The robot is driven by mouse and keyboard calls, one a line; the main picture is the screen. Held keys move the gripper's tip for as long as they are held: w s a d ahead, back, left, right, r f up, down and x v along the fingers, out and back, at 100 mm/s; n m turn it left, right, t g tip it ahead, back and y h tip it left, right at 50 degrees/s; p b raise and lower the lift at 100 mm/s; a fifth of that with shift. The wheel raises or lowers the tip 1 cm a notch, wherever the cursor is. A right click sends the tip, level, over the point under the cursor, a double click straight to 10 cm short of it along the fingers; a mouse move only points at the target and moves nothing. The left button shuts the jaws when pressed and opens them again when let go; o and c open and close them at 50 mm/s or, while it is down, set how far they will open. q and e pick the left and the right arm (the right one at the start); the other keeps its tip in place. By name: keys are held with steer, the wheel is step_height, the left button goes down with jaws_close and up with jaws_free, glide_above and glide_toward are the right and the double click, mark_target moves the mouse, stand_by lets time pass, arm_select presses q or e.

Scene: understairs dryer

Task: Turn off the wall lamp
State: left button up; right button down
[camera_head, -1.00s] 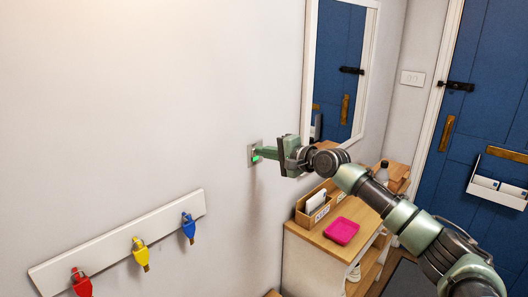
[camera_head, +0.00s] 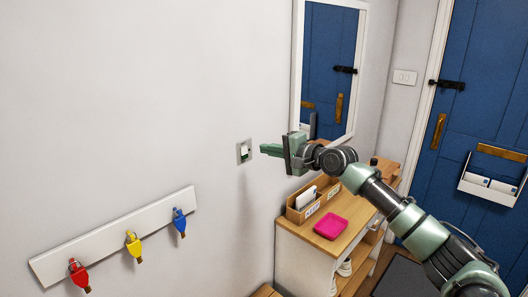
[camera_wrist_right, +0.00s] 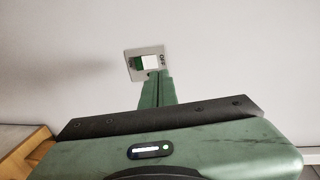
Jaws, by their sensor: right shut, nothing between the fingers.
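A small wall switch plate (camera_head: 244,151) with a white rocker and a bit of green is on the bare wall, left of the mirror. It also shows in the right wrist view (camera_wrist_right: 147,62), straight beyond the fingertips. My right gripper (camera_head: 264,149) is shut and empty. Its fingers point left at the switch, with a small gap between the tips and the plate in the head view. The wall lamp itself is not seen in these frames. My left gripper is not in view.
A key rack (camera_head: 120,238) with red, yellow and blue keys hangs lower left. A mirror (camera_head: 328,75) and blue door (camera_head: 490,110) are behind. Another switch (camera_head: 405,77) is by the door.

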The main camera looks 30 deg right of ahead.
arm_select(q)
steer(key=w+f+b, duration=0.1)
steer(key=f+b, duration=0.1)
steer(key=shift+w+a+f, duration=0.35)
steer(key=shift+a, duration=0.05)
arm_select(e)
steer(key=s+r, duration=0.1)
steer(key=s+d, duration=0.1)
steer(key=s, duration=0.1)
steer(key=s+r, duration=0.1)
steer(key=s, duration=0.1)
steer(key=shift+d+r, duration=0.3)
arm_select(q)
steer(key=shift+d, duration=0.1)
arm_select(e)
steer(key=shift+s+d, duration=0.1)
steer(key=shift+s, duration=0.05)
